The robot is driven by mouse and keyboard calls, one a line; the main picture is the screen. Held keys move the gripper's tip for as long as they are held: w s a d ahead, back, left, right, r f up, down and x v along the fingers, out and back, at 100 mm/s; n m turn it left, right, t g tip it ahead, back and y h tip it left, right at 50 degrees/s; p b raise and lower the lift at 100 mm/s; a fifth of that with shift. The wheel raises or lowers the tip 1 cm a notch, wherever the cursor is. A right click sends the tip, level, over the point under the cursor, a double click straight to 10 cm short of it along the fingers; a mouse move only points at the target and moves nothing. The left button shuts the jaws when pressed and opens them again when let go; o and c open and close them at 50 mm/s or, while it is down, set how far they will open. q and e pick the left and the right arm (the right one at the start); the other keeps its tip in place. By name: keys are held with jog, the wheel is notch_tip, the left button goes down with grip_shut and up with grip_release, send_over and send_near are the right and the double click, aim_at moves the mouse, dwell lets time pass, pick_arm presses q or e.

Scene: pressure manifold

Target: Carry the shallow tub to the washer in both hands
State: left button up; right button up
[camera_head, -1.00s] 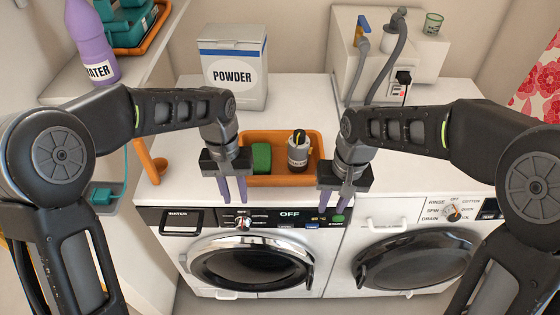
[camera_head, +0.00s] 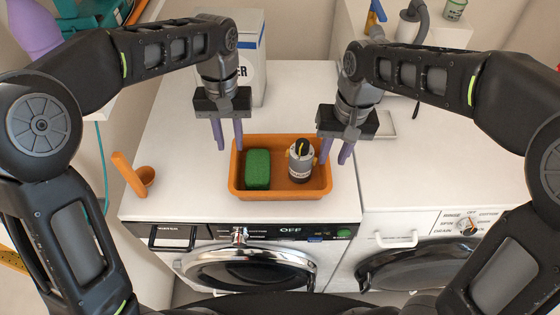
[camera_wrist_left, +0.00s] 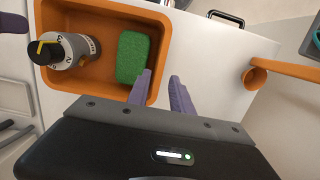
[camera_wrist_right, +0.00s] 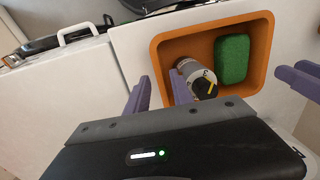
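The shallow orange tub (camera_head: 283,192) sits on the white top of the left front-loading machine (camera_head: 250,265). It holds a green block (camera_head: 257,168) and a grey canister with a black-and-yellow top (camera_head: 300,160). My left gripper (camera_head: 231,147) is open at the tub's back left corner. In the left wrist view its fingertips (camera_wrist_left: 161,74) appear either side of the tub's wall (camera_wrist_left: 164,45). My right gripper (camera_head: 334,162) is open at the back right corner. In the right wrist view its fingertips (camera_wrist_right: 160,75) also appear either side of a wall. Neither grips it; their exact height is unclear.
A second machine (camera_head: 405,215) stands at the right, with a small pale tray (camera_head: 387,122) on top. An orange scoop (camera_head: 130,175) lies left of the tub. The powder box (camera_head: 250,60) stands behind my left gripper. The top in front of the scoop is clear.

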aim_at(235, 163)
dwell(0.3)
